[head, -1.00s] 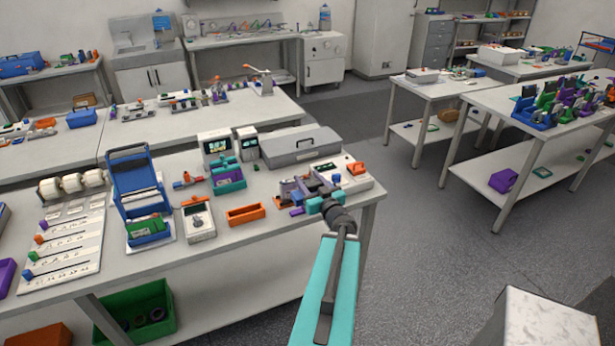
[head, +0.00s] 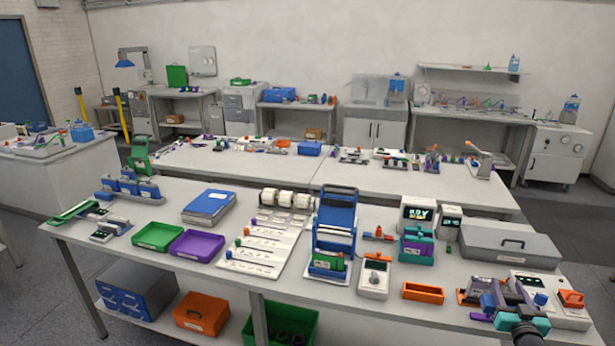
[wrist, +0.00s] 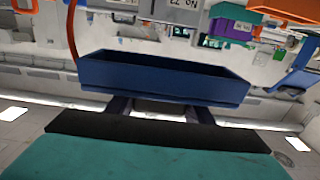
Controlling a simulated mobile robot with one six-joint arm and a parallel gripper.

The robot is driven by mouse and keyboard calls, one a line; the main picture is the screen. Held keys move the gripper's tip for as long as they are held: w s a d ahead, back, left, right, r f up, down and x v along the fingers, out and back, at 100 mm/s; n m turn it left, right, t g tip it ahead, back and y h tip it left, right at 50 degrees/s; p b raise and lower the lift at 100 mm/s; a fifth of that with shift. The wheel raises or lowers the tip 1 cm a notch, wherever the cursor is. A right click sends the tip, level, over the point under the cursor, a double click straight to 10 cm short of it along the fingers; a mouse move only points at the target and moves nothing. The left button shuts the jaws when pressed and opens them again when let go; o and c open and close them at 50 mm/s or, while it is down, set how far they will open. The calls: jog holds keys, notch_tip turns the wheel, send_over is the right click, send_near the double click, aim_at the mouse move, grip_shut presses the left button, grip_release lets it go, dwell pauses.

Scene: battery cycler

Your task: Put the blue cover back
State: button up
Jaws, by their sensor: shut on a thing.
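In the wrist view my gripper (wrist: 160,109) is shut on the blue cover (wrist: 165,75), a dark blue, shallow, open box-shaped piece. Its long side faces the camera, and the two dark fingers meet its near edge. In the head view my gripper (head: 508,300) is at the lower right, over the front right of the bench; the cover is hard to tell apart there among blue and purple parts. A blue upright apparatus (head: 336,222) with a raised panel and a green block (head: 327,262) at its foot stands mid-bench, left of my gripper.
On the bench (head: 340,310), a white meter (head: 374,278) and an orange tray (head: 423,293) lie between the apparatus and my gripper. A grey case (head: 510,247) and a teal-and-purple unit (head: 416,243) stand behind. A white panel (head: 578,318) with an orange part is at the right.

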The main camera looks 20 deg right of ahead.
jog(key=w+a+f+n+t+y+b, duration=0.3)
jog(key=w+a+n+y+b, duration=0.65)
jog(key=w+a, duration=1.55)
jog(key=w+a+f+n+g+y+b, duration=0.1)
jog(key=a+y, duration=0.4)
jog(key=a, duration=0.7)
jog(key=w+a+f+n+g+y+b, duration=0.1)
jog(key=a+f+n+g+y, duration=0.1)
jog(key=a, duration=1.1)
jog(key=w+a+f+n+g+y+b, duration=0.1)
jog(key=a+n+g+y, duration=0.3)
jog(key=a+y, duration=0.5)
jog(key=a+f+n, duration=0.1)
jog(key=a, duration=0.3)
jog(key=shift+f+n, duration=0.3)
jog(key=shift+n, duration=0.05)
